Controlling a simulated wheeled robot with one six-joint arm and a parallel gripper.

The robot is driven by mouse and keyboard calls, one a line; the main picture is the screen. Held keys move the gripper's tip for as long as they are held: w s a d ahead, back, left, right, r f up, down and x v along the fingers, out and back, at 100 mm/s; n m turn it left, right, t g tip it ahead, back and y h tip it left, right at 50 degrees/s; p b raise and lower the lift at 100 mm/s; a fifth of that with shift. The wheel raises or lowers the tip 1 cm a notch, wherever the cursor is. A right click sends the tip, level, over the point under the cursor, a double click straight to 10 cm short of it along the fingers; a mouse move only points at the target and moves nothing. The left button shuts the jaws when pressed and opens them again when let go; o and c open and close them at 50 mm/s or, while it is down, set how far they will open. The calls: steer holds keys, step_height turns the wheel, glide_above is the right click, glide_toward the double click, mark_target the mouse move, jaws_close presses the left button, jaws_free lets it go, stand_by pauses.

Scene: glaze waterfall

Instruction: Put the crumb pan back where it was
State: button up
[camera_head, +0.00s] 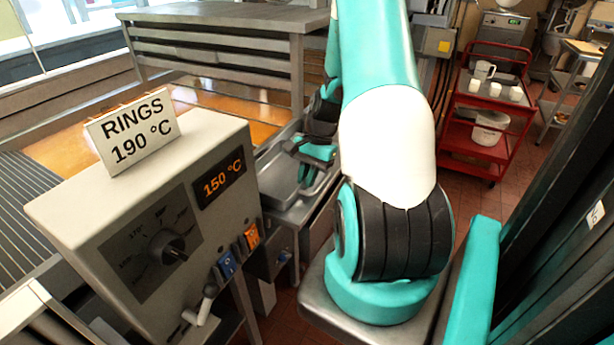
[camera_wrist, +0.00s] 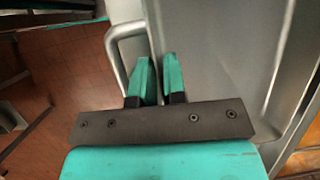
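The crumb pan (camera_head: 283,184) is a shallow grey metal tray beside the control box in the head view. In the wrist view its grey floor (camera_wrist: 220,50) fills the right side, and a bent metal handle (camera_wrist: 113,48) sticks out at the left. My gripper (camera_head: 310,178) is at the pan's near right edge. In the wrist view its two teal fingers (camera_wrist: 158,56) are close together, with the pan's edge running between them. They look shut on that edge, beside the handle. The fingertip contact is partly hidden.
The grey control box (camera_head: 150,215) reads 150 °C, and a card (camera_head: 132,130) on it says RINGS 190 °C. A slatted metal table (camera_head: 220,20) stands behind. A red cart (camera_head: 485,110) with cups is at the back right. Tiled floor (camera_head: 470,205) is clear before it.

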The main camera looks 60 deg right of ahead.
steer(key=shift+o, duration=1)
steer(key=shift+r, duration=0.1)
steer(key=b+v, duration=0.1)
steer(key=v, duration=1.1)
steer(key=shift+b, duration=0.4)
